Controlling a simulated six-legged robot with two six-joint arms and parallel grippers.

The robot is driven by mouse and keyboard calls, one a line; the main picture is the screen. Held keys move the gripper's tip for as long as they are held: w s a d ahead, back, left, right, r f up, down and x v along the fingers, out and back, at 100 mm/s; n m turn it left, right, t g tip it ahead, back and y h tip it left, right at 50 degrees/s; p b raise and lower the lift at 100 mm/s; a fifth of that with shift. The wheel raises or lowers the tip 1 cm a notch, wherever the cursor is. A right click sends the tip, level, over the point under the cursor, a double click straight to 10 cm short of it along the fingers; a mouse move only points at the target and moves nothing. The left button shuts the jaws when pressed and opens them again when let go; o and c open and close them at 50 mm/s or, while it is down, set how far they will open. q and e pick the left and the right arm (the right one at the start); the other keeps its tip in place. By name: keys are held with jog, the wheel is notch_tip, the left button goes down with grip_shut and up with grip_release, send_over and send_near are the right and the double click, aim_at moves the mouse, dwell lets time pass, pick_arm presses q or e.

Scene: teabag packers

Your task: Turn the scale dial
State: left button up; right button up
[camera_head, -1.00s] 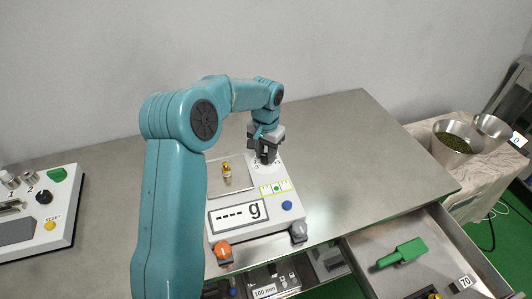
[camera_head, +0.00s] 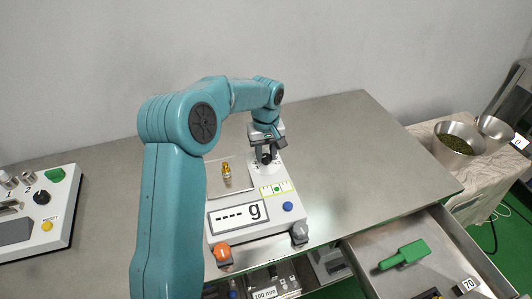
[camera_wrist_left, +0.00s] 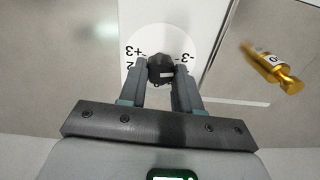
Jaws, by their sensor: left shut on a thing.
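My left gripper (camera_head: 266,157) is over the dial at the back right of the scale. In the left wrist view my left gripper (camera_wrist_left: 164,76) has its two fingers on either side of the knob, shut on it. The fingers hide part of the number face. My right gripper is not in view.
A small brass weight (camera_head: 227,171) stands on the scale's pan. The table right of the scale is clear.

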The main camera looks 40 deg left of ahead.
aim_at(266, 156)
pick_arm(q)
jog(key=shift+n, duration=0.4)
jog(key=o, duration=1.1)
jog(key=shift+c, duration=0.2)
notch_tip(266, 156, up, 16)
jog(key=p, duration=0.1)
jog(key=shift+r+p, duration=0.15)
jog(key=shift+p, duration=0.25)
